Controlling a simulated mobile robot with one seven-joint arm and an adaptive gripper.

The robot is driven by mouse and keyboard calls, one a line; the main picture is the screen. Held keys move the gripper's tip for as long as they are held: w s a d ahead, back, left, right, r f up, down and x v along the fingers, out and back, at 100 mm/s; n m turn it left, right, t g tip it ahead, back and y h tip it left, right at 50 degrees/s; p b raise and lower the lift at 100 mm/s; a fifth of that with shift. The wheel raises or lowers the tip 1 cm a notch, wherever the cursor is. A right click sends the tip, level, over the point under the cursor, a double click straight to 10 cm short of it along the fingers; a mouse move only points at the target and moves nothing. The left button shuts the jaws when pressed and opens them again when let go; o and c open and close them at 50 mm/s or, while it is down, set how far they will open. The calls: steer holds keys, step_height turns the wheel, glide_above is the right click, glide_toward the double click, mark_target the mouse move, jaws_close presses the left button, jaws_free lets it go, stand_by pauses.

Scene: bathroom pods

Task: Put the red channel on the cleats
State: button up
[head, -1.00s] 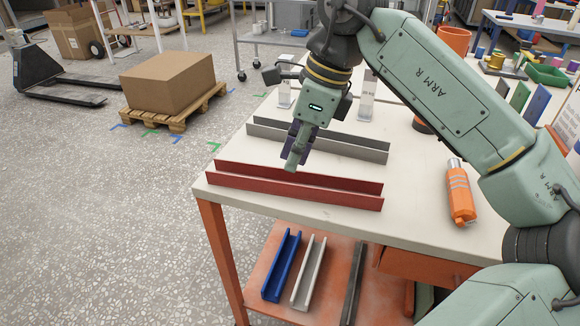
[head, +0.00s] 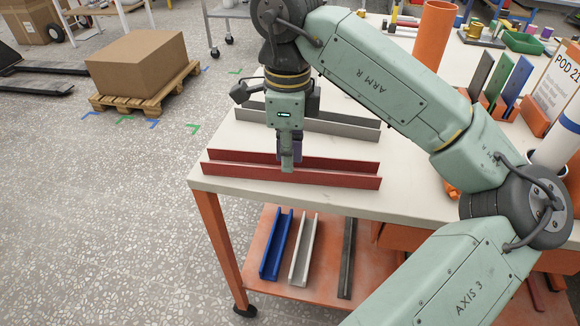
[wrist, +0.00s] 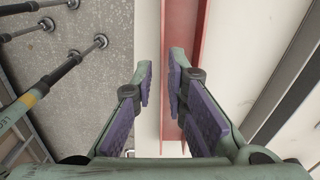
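The red channel (head: 300,179) lies near the front edge of the white-topped bench, its open side up. It also shows in the wrist view (wrist: 186,30), running away from me. One wall of the channel lines up with this gap, and the right finger covers part of the channel. I cannot tell whether the fingers touch it. I cannot make out the cleats.
A grey channel (head: 345,124) lies behind the red one. Blue (head: 276,246) and white (head: 302,248) channels and a dark bar (head: 347,258) lie on the orange lower shelf. An orange tube (head: 434,35) stands at the bench's back.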

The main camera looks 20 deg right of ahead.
step_height(320, 180, down, 4)
steer(key=shift+w+f+p, duration=0.1)
steer(key=shift+p, duration=0.35)
steer(key=shift+c, duration=0.3)
jaws_close()
steer(key=shift+d, duration=0.1)
